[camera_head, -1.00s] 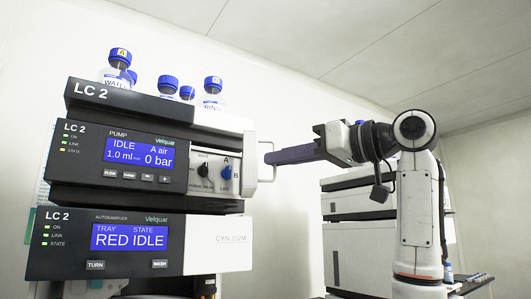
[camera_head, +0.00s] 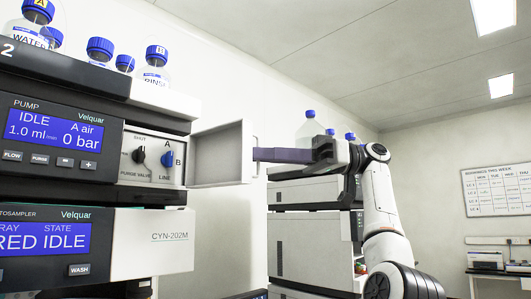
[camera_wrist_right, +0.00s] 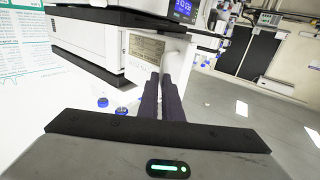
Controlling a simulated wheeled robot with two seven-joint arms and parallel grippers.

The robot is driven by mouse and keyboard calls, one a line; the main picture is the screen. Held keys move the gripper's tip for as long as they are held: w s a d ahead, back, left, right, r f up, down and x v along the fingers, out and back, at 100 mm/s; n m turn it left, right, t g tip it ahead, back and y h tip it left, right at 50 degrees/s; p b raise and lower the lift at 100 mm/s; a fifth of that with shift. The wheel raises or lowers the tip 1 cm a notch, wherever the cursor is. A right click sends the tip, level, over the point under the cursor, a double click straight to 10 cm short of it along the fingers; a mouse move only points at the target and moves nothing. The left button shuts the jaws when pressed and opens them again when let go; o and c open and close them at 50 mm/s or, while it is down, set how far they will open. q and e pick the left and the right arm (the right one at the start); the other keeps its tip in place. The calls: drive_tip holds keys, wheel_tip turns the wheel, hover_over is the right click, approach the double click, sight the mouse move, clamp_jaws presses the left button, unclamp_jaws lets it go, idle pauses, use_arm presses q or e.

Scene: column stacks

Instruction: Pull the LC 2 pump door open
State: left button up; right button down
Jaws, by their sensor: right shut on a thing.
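The LC 2 pump door (camera_head: 220,155) is a pale panel at the right end of the pump module (camera_head: 62,137). It stands swung out, and the purge valve and line knobs (camera_head: 153,158) beside it are uncovered. Its handle (camera_head: 256,170) is on the door's right edge. My right gripper (camera_head: 258,154) is shut on the handle, its dark purple fingers reaching in from the right. In the right wrist view the two dark fingers (camera_wrist_right: 161,88) lie close together; the handle between them is hard to make out. My left gripper is not in view.
The autosampler (camera_head: 152,243) sits below the pump. Several blue-capped bottles (camera_head: 100,50) stand on top of the stack. A second instrument stack (camera_head: 305,245) stands behind my right arm. A whiteboard (camera_head: 497,190) hangs on the far right wall.

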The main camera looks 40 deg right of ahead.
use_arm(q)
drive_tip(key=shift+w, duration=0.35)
use_arm(e)
drive_tip(key=shift+w+d+f+g, duration=0.1)
drive_tip(key=shift+w+f+g, duration=0.2)
drive_tip(key=shift+w, duration=0.25)
drive_tip(key=c, duration=2)
unclamp_jaws()
drive_tip(key=shift+w, duration=0.25)
drive_tip(key=shift+c, duration=0.2)
drive_tip(key=shift+o, duration=0.5)
drive_tip(key=shift+w+a+f, duration=0.15)
drive_tip(key=shift+w+a, duration=0.05)
drive_tip(key=shift+w, duration=0.15)
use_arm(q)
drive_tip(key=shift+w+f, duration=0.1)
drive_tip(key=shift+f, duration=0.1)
use_arm(e)
drive_tip(key=shift+s+d+r, duration=0.15)
drive_tip(key=shift+s+r, duration=0.05)
drive_tip(key=shift+s, duration=0.15)
